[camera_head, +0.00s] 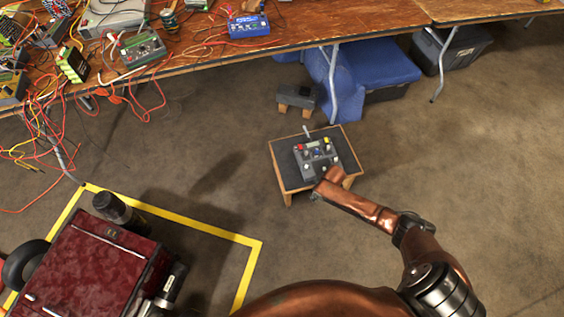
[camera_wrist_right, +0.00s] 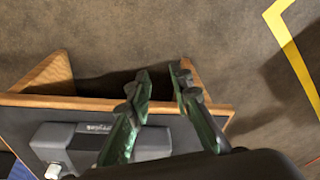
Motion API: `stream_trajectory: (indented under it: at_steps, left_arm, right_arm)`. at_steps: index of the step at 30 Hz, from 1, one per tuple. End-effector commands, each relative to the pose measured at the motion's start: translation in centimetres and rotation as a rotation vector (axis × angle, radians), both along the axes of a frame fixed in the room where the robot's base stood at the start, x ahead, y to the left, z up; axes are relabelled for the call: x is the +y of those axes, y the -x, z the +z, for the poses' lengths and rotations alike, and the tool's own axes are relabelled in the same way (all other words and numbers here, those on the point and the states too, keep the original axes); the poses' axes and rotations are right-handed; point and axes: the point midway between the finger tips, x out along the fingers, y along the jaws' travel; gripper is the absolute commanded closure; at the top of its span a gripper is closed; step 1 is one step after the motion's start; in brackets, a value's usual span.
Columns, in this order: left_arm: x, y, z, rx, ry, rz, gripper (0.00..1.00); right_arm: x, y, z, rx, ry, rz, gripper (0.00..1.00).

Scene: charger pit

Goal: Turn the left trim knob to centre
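A grey control box (camera_head: 316,157) with small knobs, a red button and a yellow button sits on a low wooden stand (camera_head: 283,170) with a dark top. The trim knobs are too small to tell apart. My right gripper (camera_head: 328,184) is at the near edge of the box in the head view. In the right wrist view its two fingers (camera_wrist_right: 160,80) are apart with nothing between them. They reach across the control box (camera_wrist_right: 60,140), and one white knob (camera_wrist_right: 54,171) shows at the lower left. My left gripper is not in view.
A wooden workbench (camera_head: 300,28) with chargers and tangled wires runs along the back. A blue container (camera_head: 375,65) and a dark bin (camera_head: 455,50) stand beneath it. A dark red box (camera_head: 90,265) stands inside yellow floor tape (camera_head: 215,231). Carpet between is clear.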

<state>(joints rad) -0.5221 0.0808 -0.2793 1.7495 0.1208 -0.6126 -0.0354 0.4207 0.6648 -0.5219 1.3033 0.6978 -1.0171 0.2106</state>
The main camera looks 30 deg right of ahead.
Motion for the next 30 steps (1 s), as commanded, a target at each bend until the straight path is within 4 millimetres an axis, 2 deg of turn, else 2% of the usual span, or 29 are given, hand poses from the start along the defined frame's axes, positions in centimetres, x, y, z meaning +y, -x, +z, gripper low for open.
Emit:
stream_trajectory:
  at_steps: [1,4,9,12,15,22,26,30]
  left_arm:
    - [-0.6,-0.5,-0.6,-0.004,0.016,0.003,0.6]
    - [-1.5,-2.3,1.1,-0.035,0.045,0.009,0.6]
    - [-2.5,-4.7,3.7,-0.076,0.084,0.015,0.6]
    - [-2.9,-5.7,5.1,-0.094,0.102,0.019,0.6]
    - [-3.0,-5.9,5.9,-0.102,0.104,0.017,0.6]
    - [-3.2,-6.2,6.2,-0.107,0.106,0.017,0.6]
    - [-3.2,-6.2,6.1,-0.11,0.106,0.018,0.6]
    - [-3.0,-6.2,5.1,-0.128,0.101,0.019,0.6]
  right_arm:
    - [0.6,-1.7,-1.0,0.026,-0.002,0.027,0.8]
    - [2.0,-4.0,0.4,0.068,-0.01,0.067,0.8]
    - [3.7,-5.8,2.2,0.14,-0.006,0.131,0.8]
    - [4.3,-6.2,2.9,0.182,0.002,0.163,0.8]
    - [2.0,-8.9,6.4,0.171,0.027,0.121,0.8]
    - [-1.7,-13.2,11.6,0.156,0.054,0.034,0.8]
    - [-2.9,-14.2,13.0,0.155,0.059,0.005,0.8]
    - [-3.0,-14.4,12.2,0.155,0.058,-0.002,0.8]
